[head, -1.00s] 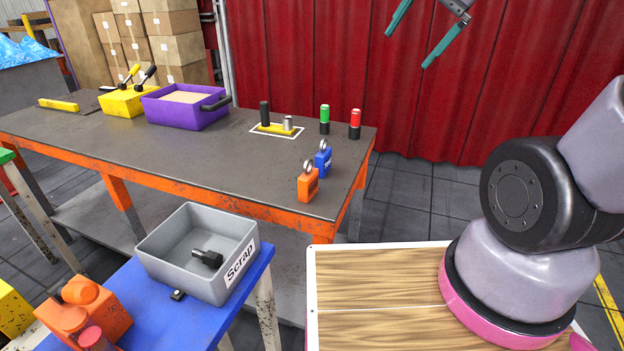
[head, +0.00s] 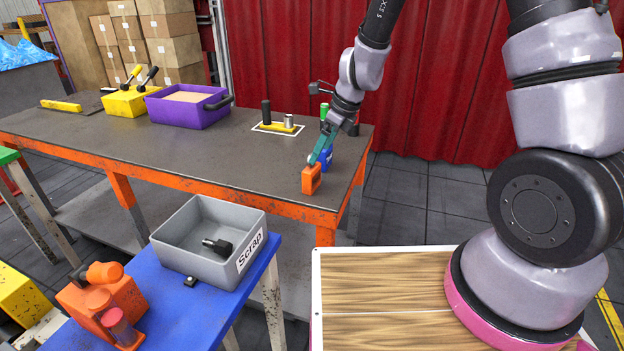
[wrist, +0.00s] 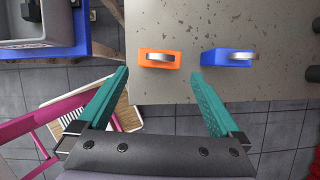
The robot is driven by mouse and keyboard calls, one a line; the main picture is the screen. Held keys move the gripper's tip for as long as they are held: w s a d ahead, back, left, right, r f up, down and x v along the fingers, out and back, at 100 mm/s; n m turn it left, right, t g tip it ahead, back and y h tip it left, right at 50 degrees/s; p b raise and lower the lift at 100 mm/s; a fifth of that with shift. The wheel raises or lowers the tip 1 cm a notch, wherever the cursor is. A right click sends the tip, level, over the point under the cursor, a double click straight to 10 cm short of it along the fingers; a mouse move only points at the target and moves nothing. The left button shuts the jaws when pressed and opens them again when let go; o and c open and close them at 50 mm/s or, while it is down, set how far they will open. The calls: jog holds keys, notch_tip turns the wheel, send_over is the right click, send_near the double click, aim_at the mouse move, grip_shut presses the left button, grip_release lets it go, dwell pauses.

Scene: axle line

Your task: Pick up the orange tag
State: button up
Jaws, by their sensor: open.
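The orange tag (head: 311,179) stands upright near the front right corner of the workbench. In the wrist view the orange tag (wrist: 156,58) shows its grey ring on top. A blue tag (head: 327,157) stands just behind it, and in the wrist view the blue tag (wrist: 228,58) is to its right. In the wrist view my gripper (wrist: 160,78) is open and empty. Both tags lie beyond the fingertips, with the orange one between their lines.
The grey workbench (head: 200,160) holds a purple bin (head: 187,108), a yellow box (head: 124,101) and a marked spot with a yellow part (head: 277,127). Green (head: 324,111) and dark cylinders stand behind my gripper. A grey scrap bin (head: 195,260) sits on the blue table (head: 190,318).

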aim_at(315, 167)
jog(key=x, duration=0.9)
jog(key=shift+f, duration=0.45)
jog(key=c, duration=1.3)
jog(key=shift+o, duration=0.2)
jog(key=shift+r, duration=0.1)
